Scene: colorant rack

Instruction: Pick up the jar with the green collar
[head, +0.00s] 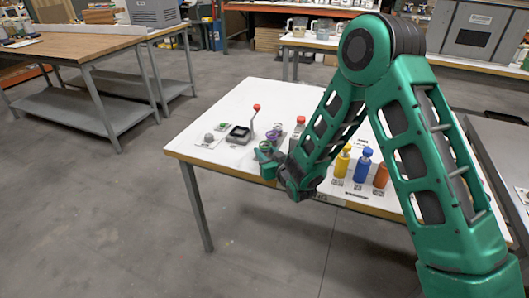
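My green and black arm reaches in from the right, and its end, my gripper (266,157), is low over the front edge of the white table (208,150). The fingers are small and partly turned away, so I cannot tell if they are open or shut. Just behind it, a small jar with a greenish top (265,146) shows partly; I cannot tell whether this is the green collar or whether the gripper touches it. A jar with a purple collar (272,136) stands close behind. My arm hides part of the table.
A black tray-like device with a red-knobbed lever (256,107) stands left of the jars, near small items on a pad (209,138). A yellow bottle (342,162), a blue-capped bottle (363,166) and an orange bottle (380,175) stand right.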

